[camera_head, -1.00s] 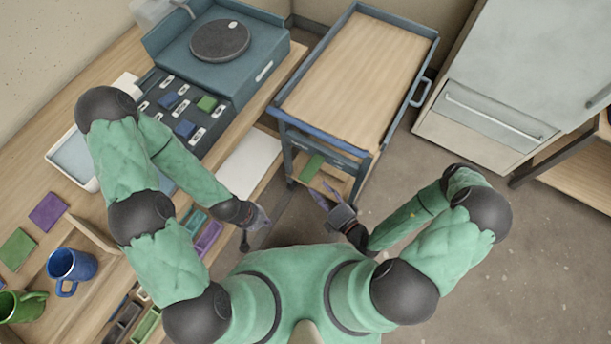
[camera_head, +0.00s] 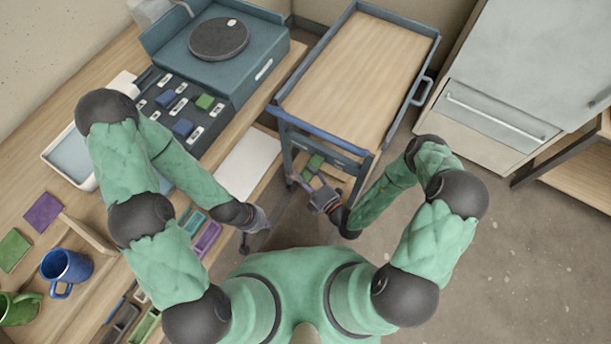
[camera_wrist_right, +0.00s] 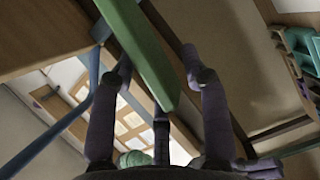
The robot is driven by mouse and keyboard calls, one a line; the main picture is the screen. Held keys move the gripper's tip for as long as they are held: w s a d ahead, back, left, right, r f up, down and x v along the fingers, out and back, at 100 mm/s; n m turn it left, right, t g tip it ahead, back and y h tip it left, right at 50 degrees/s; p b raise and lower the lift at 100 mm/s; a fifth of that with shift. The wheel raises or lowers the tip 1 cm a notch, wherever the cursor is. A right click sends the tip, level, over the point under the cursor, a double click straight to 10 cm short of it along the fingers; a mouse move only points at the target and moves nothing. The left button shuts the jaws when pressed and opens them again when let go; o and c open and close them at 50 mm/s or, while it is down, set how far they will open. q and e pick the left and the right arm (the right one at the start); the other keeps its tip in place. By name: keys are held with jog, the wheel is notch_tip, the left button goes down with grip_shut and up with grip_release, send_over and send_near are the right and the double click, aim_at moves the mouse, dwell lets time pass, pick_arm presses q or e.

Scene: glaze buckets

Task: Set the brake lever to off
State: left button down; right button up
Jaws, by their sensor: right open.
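A green bar, apparently the brake lever (camera_wrist_right: 140,50), runs down from the top of the right wrist view, its near end between the fingers of my right gripper (camera_wrist_right: 157,66). The fingers are spread, with gaps on both sides of the bar. In the head view a green piece (camera_head: 315,161) shows at the near end of the cart (camera_head: 325,138), below its top. My right gripper (camera_head: 314,184) is just below it there, and partly covers that area. The lever's setting cannot be read. My left gripper (camera_head: 258,222) hangs beside the workbench edge; its fingers are too small to judge.
The workbench (camera_head: 262,128) on the left holds a blue-grey wheel unit (camera_head: 262,72), a blue mug (camera_head: 66,268) and a green mug (camera_head: 20,308). A grey cabinet (camera_head: 495,125) stands right of the cart. The floor (camera_head: 540,240) at the right is clear.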

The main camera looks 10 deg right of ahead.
grip_shut()
